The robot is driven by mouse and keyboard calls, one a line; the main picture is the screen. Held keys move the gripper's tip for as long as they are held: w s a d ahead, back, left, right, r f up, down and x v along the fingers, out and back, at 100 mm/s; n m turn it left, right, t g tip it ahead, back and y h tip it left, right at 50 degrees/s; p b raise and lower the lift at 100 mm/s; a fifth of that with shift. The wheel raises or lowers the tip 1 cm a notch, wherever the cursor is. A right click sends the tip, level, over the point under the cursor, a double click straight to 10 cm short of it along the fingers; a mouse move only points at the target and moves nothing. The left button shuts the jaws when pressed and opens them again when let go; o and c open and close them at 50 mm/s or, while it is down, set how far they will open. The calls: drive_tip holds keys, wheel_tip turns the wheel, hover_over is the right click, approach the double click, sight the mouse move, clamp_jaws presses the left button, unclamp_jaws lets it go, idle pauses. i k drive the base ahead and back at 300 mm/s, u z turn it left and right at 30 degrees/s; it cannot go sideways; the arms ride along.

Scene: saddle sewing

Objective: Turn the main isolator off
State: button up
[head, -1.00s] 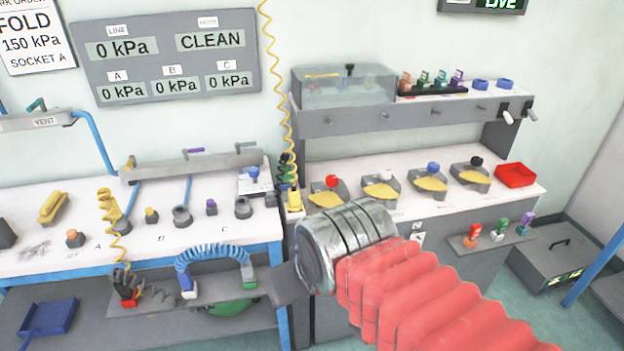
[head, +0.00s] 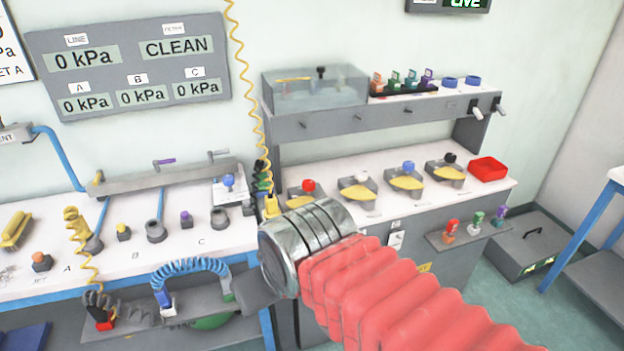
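I cannot tell for sure which part is the main isolator. A small white switch plate (head: 396,240) is on the front of the right-hand bench, just beyond my arm. A yellow label (head: 424,267) sits lower on that front, partly behind my arm. A lit sign reading LIVE (head: 464,3) is at the top right, cut by the frame edge. My arm, with red bellows and a metal cuff, reaches in from the lower right. A dark piece at the cuff's left end, perhaps my gripper (head: 258,294), is over the shelf edge; no fingers can be made out.
The right bench (head: 350,218) holds several yellow-topped units with coloured knobs and a red tray (head: 489,168). Coloured tags (head: 451,230) stand on a side shelf. The left bench (head: 130,258) has hoses and sockets. A grey case (head: 535,245) is on the floor, right.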

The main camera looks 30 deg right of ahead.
sight(309, 185)
drive_tip(key=z, duration=0.05)
drive_tip(key=i, duration=0.9)
drive_tip(key=u, duration=0.1)
